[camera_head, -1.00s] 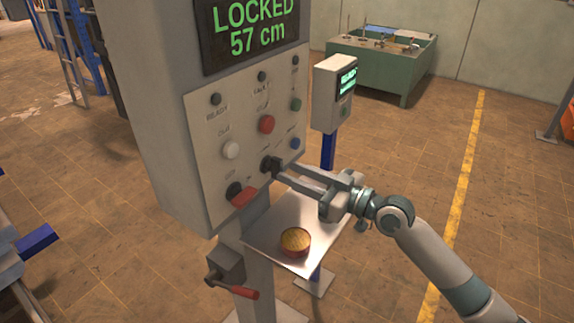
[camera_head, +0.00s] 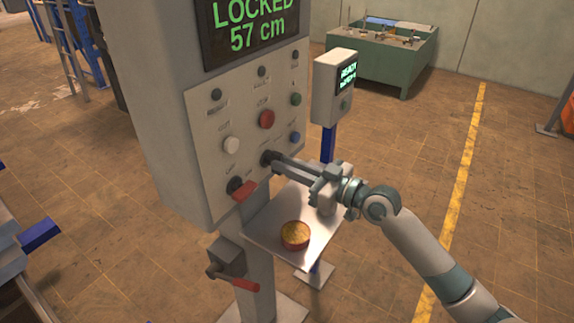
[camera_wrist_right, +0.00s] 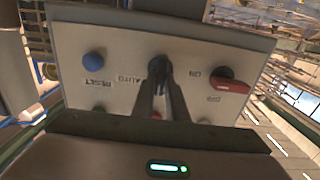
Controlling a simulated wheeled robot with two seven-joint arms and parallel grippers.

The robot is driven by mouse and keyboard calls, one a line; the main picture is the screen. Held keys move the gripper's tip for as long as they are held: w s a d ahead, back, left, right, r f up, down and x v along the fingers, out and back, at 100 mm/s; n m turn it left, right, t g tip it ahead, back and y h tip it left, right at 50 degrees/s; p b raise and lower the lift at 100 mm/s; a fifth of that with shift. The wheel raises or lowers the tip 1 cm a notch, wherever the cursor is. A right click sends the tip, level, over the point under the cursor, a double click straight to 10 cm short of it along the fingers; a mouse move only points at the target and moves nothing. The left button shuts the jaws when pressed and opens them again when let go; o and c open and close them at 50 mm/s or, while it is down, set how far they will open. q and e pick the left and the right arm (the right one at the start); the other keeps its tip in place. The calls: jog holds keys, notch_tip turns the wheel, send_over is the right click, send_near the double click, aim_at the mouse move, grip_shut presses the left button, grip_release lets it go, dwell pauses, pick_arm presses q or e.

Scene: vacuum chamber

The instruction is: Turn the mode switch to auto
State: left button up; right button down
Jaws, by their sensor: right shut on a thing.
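The mode switch (camera_head: 267,157) is a black knob low on the grey control panel (camera_head: 213,175). It also shows at the top middle of the right wrist view (camera_wrist_right: 159,68), beside a printed AUTO label. My right gripper (camera_head: 277,160) is shut on the mode switch, its two long fingers reaching in from the right. The fingers (camera_wrist_right: 161,80) cover part of the knob, so its pointer direction cannot be told. My left gripper is not in view.
A red-handled rotary switch (camera_head: 242,190) sits left of the mode switch, and a blue button (camera_head: 295,138) to its right. A tray (camera_head: 268,222) with a round orange-rimmed tin (camera_head: 295,235) lies below my right arm. A small display post (camera_head: 333,90) stands behind.

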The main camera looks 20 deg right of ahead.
jog(key=shift+m, duration=0.4)
jog(key=m+p, duration=0.2)
jog(key=m, duration=0.3)
jog(key=m+p, duration=0.2)
jog(key=m, duration=0.4)
jog(key=shift+w+d+f, duration=0.1)
jog(key=shift+w+d, duration=0.05)
jog(key=shift+d, duration=0.05)
dwell(0.4)
jog(key=c, duration=1.8)
grip_release()
jog(key=shift+o, duration=0.2)
jog(key=shift+d+f, duration=0.1)
